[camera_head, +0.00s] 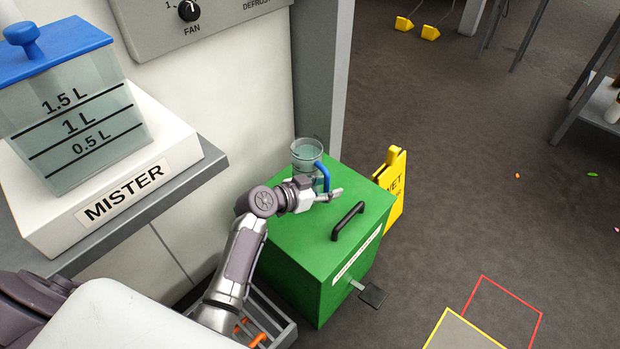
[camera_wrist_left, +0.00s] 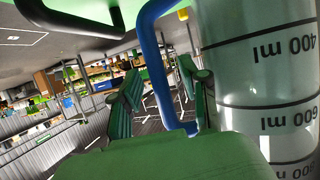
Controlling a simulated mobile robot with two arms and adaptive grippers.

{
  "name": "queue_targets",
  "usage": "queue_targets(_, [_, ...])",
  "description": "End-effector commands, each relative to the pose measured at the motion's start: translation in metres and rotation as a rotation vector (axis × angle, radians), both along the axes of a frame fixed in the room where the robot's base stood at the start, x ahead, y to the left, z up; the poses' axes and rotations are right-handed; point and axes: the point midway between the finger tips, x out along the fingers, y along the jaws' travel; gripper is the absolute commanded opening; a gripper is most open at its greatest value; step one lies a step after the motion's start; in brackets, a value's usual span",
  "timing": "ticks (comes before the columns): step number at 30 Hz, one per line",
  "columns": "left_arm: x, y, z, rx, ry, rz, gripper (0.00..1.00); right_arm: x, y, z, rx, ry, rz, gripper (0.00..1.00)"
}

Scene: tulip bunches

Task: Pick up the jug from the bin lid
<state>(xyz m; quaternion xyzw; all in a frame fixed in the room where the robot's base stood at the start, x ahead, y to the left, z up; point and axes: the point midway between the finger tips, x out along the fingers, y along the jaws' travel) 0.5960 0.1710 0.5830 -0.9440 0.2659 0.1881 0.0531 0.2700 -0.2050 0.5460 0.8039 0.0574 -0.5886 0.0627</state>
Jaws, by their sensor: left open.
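The jug (camera_head: 306,152) is clear, with a blue handle (camera_head: 323,175), and stands at the back of the green bin lid (camera_head: 290,237). My left gripper (camera_head: 334,193) is at the jug's handle side, above the lid, and partly hides the jug's lower part. In the left wrist view the jug (camera_wrist_left: 258,70) fills the right side, with its volume marks upside down. There the open left gripper (camera_wrist_left: 160,98) has its fingers on either side of the blue handle's bar (camera_wrist_left: 156,62). I cannot tell whether they touch it. My right gripper is out of view.
A black lid handle (camera_head: 348,221) stands in front of the gripper. A yellow wet-floor sign (camera_head: 396,190) is right of the bin. The mister (camera_head: 110,190) sits on a grey shelf at left. A grey crate (camera_head: 275,320) is beside the bin. Open floor lies to the right.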

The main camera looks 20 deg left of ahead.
Motion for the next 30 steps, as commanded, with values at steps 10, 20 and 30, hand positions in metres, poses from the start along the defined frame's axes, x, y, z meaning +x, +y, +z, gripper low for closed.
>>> queue_targets(10, [-0.0003, 0.0003, 0.0002, 0.0, 0.0, 0.0, 0.0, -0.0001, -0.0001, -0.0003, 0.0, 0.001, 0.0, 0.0])
queue_targets(20, [-0.0004, 0.0005, 0.0003, 0.0, 0.0, 0.0, 0.0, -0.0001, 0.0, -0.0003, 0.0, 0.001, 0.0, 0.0])
queue_targets(30, [0.0008, 0.0008, 0.0063, 0.001, -0.008, 0.001, 0.0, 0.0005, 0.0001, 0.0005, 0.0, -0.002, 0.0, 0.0])
